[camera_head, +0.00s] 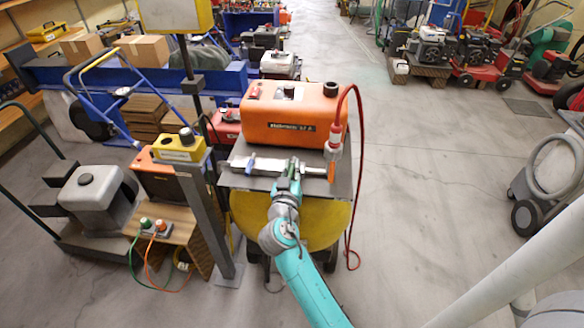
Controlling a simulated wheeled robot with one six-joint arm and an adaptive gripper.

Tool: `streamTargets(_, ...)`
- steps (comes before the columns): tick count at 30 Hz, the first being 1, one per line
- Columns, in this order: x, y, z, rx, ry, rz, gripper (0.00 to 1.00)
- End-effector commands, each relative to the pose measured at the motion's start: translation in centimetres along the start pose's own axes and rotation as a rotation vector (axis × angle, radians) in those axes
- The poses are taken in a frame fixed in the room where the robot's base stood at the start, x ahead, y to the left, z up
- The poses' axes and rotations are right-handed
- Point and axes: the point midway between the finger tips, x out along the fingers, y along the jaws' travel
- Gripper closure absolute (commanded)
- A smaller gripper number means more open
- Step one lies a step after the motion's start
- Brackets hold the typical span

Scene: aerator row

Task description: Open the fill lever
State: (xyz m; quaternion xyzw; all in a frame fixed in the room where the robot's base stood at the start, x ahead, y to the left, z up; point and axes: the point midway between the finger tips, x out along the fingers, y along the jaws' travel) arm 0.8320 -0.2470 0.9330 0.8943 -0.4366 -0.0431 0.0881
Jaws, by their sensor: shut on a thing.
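An orange tank unit (290,120) stands on a dark platform. A silver bar-like fitting (268,164) lies along the front of the tank, with a small blue handle (251,163) at its left. My gripper (289,174) reaches up to the middle of this fitting from the front. It is shut on a small part there, which I take to be the fill lever. The fingers hide most of the lever, so its angle cannot be told. A red hose (360,135) with an orange end piece (332,165) hangs at the right of the tank.
A grey post (208,215) and a yellow control box (179,147) stand close at the left. A wooden box with green and orange plugs (154,226) and loose cables is beside them. A grey engine cart (95,195) is further left.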

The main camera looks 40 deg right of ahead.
Motion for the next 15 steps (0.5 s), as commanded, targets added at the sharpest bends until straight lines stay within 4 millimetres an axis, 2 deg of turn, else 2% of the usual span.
streamTargets(8,0.00,-0.14,-0.09,0.000,-0.010,0.055,1.00)
streamTargets(15,0.07,-0.56,-0.24,0.000,-0.039,0.207,1.00)
